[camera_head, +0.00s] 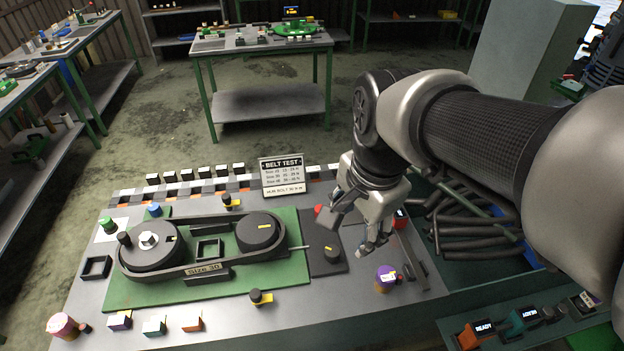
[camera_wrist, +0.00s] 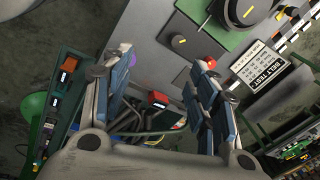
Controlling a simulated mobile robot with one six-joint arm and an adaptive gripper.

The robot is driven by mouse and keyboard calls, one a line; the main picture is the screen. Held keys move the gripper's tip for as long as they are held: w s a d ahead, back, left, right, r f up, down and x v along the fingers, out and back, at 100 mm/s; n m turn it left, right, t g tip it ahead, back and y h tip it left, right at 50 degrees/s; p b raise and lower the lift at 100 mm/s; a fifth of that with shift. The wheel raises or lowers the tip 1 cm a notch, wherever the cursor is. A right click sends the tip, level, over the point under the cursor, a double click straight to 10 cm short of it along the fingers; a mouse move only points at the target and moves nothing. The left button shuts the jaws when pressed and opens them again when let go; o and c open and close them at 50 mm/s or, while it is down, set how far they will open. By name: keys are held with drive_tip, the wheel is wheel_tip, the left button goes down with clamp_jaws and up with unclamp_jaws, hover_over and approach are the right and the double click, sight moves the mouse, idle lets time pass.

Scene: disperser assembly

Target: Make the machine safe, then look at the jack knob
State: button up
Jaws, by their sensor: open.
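The belt machine sits on a green plate (camera_head: 205,290) on the bench. A black belt marked "Size 30" (camera_head: 203,268) runs around a left pulley (camera_head: 150,248) and a right pulley (camera_head: 258,231). A black knob (camera_head: 332,255), seemingly the jack knob, stands on a dark plate right of the belt; it also shows in the wrist view (camera_wrist: 179,40). A red button (camera_head: 318,210) is behind it, partly hidden by my gripper (camera_head: 354,234); the wrist view shows the red button (camera_wrist: 211,62) beside the right finger. My gripper is open and empty above the bench.
A "BELT TEST" sign (camera_head: 283,176) stands at the bench's back edge. A purple-topped cylinder (camera_head: 386,278) stands at the right. Small coloured blocks (camera_head: 154,326) line the front.

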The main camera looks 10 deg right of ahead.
drive_tip(key=w+f+m+g, duration=0.1)
drive_tip(key=w+f+m, duration=0.3)
drive_tip(key=w+m, duration=0.4)
drive_tip(key=m+g, duration=0.1)
drive_tip(key=m, duration=0.6)
approach(332, 250)
drive_tip(key=f+b, duration=0.3)
drive_tip(key=f, duration=0.2)
drive_tip(key=f+b, duration=0.3)
drive_tip(key=f, duration=0.2)
drive_tip(key=shift+w+f, duration=0.2)
drive_tip(key=shift+f, duration=0.1)
drive_tip(key=shift+c, duration=0.6)
drive_tip(key=c, duration=0.9)
